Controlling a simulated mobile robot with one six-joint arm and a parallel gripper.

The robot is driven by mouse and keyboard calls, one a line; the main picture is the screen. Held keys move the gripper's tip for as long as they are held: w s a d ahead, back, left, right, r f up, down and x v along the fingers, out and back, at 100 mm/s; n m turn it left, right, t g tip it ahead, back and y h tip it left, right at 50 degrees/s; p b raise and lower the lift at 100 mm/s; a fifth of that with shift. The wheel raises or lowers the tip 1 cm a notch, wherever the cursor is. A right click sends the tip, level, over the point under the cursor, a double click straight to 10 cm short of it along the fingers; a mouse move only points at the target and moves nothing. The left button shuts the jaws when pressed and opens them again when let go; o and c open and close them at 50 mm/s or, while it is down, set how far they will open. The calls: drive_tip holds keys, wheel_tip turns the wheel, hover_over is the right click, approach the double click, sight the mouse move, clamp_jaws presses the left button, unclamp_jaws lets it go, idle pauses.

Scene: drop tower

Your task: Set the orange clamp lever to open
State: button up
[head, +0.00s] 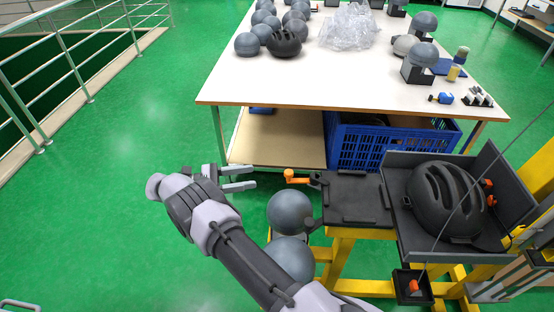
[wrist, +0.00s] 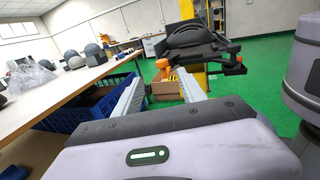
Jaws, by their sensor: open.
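The orange clamp lever (head: 297,177) sticks out to the left from a dark pivot at the left edge of a black plate (head: 358,198). A short knob stands up at its outer end. My gripper (head: 253,177) is open and empty, to the left of the lever, with its fingers pointing right and a gap between tips and lever. In the wrist view an orange part that looks like the lever (wrist: 162,65) shows ahead between the two fingers. A black helmet (head: 447,200) lies in a dark tray right of the plate.
A yellow stand (head: 341,255) carries plate and tray. Grey balls (head: 290,211) sit just below the lever. Behind are a white-topped table (head: 300,85) and a blue crate (head: 375,145) on its lower shelf. Green floor to the left is clear up to a railing (head: 90,60).

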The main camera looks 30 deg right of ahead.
sight(295, 179)
drive_tip(key=b+x, duration=0.2)
drive_tip(key=x, duration=1.3)
drive_tip(key=shift+s+d+b, duration=0.1)
drive_tip(key=shift+s+b, duration=0.1)
drive_tip(key=shift+b, duration=0.2)
drive_tip(key=shift+s+d+r, duration=0.1)
drive_tip(key=shift+s+d, duration=0.05)
drive_tip(key=shift+d, duration=0.25)
clamp_jaws()
